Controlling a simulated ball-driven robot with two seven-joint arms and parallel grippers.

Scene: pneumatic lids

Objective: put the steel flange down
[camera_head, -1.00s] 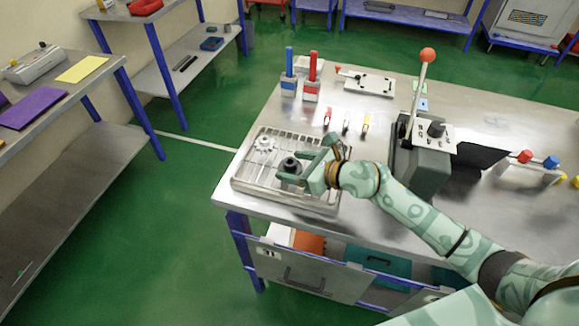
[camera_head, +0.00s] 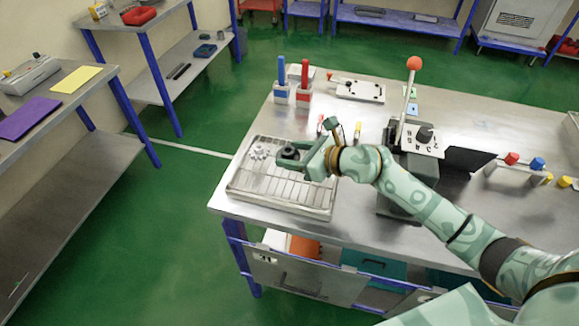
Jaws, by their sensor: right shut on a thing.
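My right gripper (camera_head: 304,160) is shut on a dark round part with a raised hub, which I take to be the steel flange (camera_head: 289,153). The gripper's fingers hide part of it. It is over the back part of a metal tray with a ribbed rack (camera_head: 262,193) at the left end of the steel bench, and seems to be held above the rack. A small pale toothed part (camera_head: 259,152) sits on the tray, left of the held part. My left gripper is not in view.
Behind the tray stand a blue-handled holder (camera_head: 282,92) and a red-handled holder (camera_head: 304,95). A grey lever box (camera_head: 413,165) with a red-balled lever stands right of my gripper. The tray's front rack is clear. The bench has bare steel at front right.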

